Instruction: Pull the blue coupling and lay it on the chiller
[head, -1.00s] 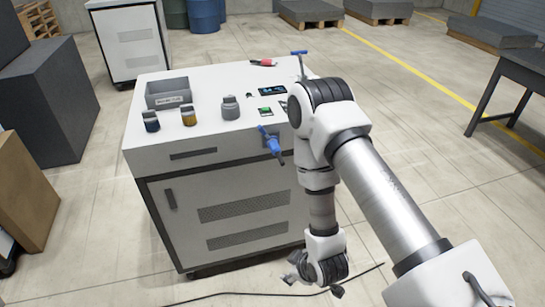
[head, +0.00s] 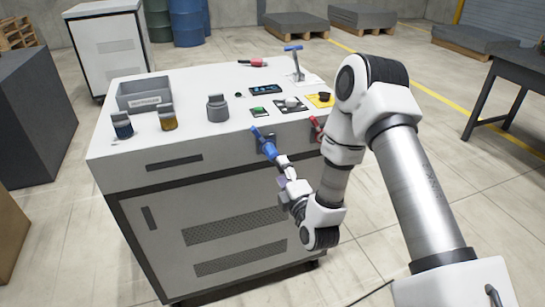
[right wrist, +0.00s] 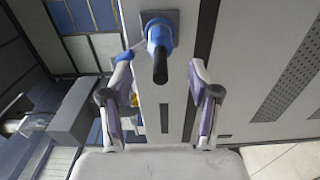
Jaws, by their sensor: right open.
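The blue coupling (head: 265,143) sits on the upper front face of the white chiller (head: 120,172), near its top edge. It also shows in the right wrist view (right wrist: 157,34), its dark end pointing toward the camera. My right gripper (head: 285,172) is open at the coupling's lower end. In the right wrist view its fingers (right wrist: 158,66) stand to either side of the dark end, with a visible gap on both sides. My left gripper is not in view.
On the chiller top are a grey bin (head: 144,93), several small jars, a red fitting (head: 253,62), a blue-handled valve (head: 294,49) and control buttons. A red part (head: 317,126) on the front is partly hidden by my right arm.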

